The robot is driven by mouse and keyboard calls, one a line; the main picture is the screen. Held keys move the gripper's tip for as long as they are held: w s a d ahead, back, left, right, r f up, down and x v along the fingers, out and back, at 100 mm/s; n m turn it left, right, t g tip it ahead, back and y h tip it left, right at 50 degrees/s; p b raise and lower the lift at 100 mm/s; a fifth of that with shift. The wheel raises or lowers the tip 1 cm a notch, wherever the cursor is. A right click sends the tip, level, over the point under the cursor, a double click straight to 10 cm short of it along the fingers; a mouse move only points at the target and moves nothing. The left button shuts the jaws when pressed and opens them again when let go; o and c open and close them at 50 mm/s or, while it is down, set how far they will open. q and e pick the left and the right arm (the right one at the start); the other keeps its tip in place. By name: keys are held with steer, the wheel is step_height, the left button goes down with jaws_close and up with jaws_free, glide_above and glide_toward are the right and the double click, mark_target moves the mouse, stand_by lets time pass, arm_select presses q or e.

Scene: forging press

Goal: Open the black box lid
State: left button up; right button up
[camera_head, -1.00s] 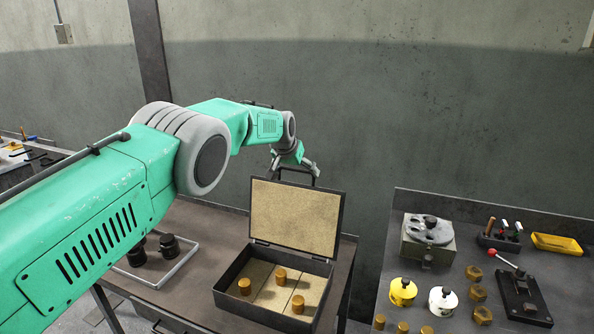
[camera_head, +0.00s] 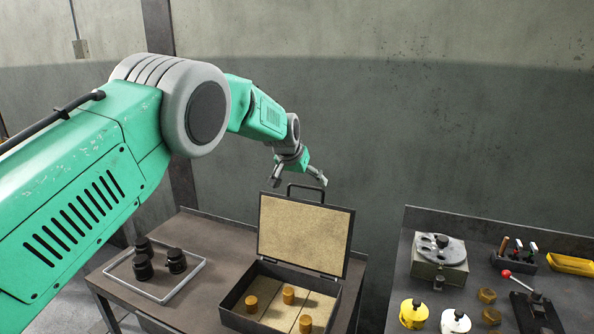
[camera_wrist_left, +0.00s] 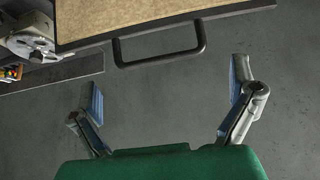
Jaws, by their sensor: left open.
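The black box (camera_head: 230,314) stands on the dark table with its lid (camera_head: 304,234) raised upright at the back, showing a tan lining. Several brass cylinders (camera_head: 288,295) stand inside. The lid's black handle (camera_head: 306,193) sticks up from the top edge and also shows in the left wrist view (camera_wrist_left: 160,62). My left gripper (camera_head: 299,183) is open and empty, just behind and above the lid's top edge. In the left wrist view my left gripper (camera_wrist_left: 167,90) has its fingers spread wide, with the handle ahead of them and apart from them. My right gripper is not in view.
Several black knobbed pieces (camera_head: 145,262) stand in and by a grey frame (camera_head: 190,280) on the table's left. A second bench (camera_head: 395,295) at the right holds a grey device (camera_head: 438,259), a yellow tray (camera_head: 572,264) and other parts. A gap separates the two tables.

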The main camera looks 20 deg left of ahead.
arm_select(q)
steer(key=v, duration=0.5)
steer(key=shift+s+r, duration=0.2)
steer(key=shift+s, duration=0.05)
